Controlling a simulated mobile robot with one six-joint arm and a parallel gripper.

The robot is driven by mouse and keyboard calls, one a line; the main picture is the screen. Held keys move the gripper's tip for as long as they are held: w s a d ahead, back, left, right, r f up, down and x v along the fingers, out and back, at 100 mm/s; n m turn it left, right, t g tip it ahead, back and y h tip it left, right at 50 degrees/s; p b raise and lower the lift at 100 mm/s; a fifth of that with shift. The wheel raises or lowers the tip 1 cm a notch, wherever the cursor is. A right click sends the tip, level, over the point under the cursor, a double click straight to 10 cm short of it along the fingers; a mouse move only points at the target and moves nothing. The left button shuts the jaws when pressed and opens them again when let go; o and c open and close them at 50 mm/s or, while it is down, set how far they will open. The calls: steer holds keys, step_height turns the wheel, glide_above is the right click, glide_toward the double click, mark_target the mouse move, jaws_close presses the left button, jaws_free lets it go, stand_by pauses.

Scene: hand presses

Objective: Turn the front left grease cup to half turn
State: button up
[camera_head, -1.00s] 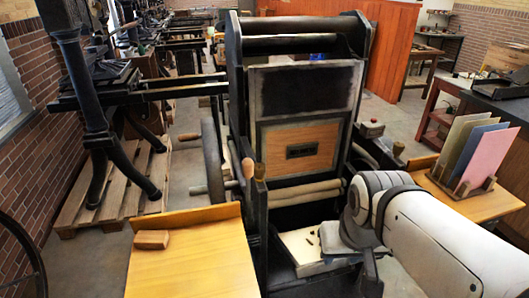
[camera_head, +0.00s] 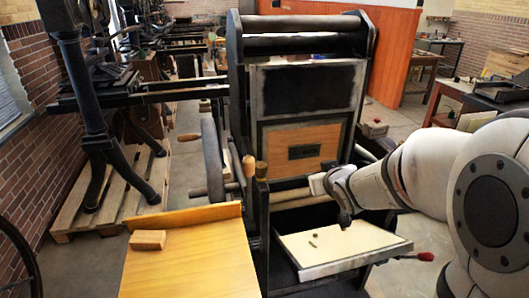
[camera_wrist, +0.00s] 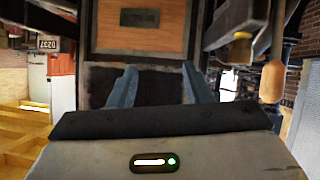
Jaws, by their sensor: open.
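The hand press (camera_head: 303,90) stands upright in the middle of the head view, with a dark panel and a wood panel (camera_head: 290,135) on its front. I cannot make out the front left grease cup for certain in either view. My gripper (camera_head: 335,190) is in front of the press's lower right part in the head view, its fingertips hard to see there. In the wrist view my gripper (camera_wrist: 160,85) shows two spread blue-grey fingers with nothing between them. They point at the dark area below the wood panel (camera_wrist: 140,22).
A pale slab (camera_head: 345,250) with small pieces on it lies low before the press, near a red-ended handle (camera_head: 425,257). A wooden table (camera_head: 185,265) with a wood block (camera_head: 148,240) stands front left.

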steer(key=w+a+f+n+t+y+b, duration=0.1)
steer(key=w+a+f+n+y, duration=0.15)
steer(key=w+a+y, duration=0.2)
steer(key=n+y+b, duration=0.1)
steer(key=n+y, duration=0.2)
steer(key=y, duration=0.4)
glide_toward(266, 171)
steer(key=shift+h, duration=0.25)
steer(key=x, duration=0.4)
steer(key=shift+w+a+r, duration=0.1)
steer(key=shift+a+r, duration=0.15)
steer(key=shift+r, duration=0.05)
steer(key=p+x, duration=0.1)
steer(key=x, duration=0.6)
steer(key=shift+w+a, duration=0.1)
steer(key=shift+a, duration=0.15)
steer(key=shift+c, duration=0.5)
steer(key=c, duration=0.6)
steer(key=shift+g, duration=0.3)
